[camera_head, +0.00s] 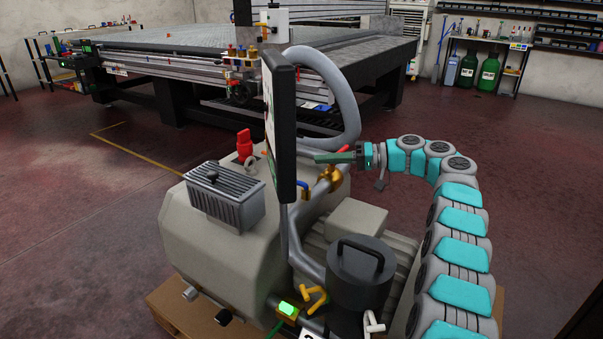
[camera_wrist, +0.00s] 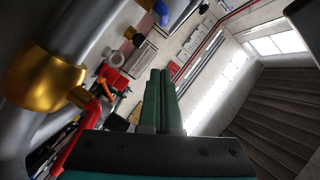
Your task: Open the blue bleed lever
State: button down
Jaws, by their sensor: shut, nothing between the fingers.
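The blue lever (camera_head: 304,185) sits on the pipework between the screen post and the brass valve, and is small in the head view. In the wrist view a blue piece (camera_wrist: 160,12), probably the same lever, shows at the top edge, partly cut off. My gripper (camera_head: 320,159) is beside the pump's pipes, above the brass valve, with its green fingers pointing left. In the wrist view the fingers (camera_wrist: 159,78) lie side by side, shut and empty. They look apart from the blue piece.
A brass valve (camera_head: 332,177) with a red lever (camera_wrist: 88,115) is close beside my fingers. The black screen (camera_head: 282,125) stands on a post just left of them. A dark canister (camera_head: 360,275) stands in front. Open floor lies to the right.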

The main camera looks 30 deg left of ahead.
jog(key=s+a+f+b, duration=0.3)
jog(key=s+a, duration=0.1)
jog(key=s, duration=0.1)
jog(key=shift+a, duration=0.4)
dwell(0.3)
jog(key=shift+s, duration=0.1)
jog(key=b, duration=0.2)
jog(key=shift+s+f+b, duration=0.2)
jog(key=shift+s+b, duration=0.1)
jog(key=shift+s, duration=0.1)
jog(key=shift+d, duration=0.15)
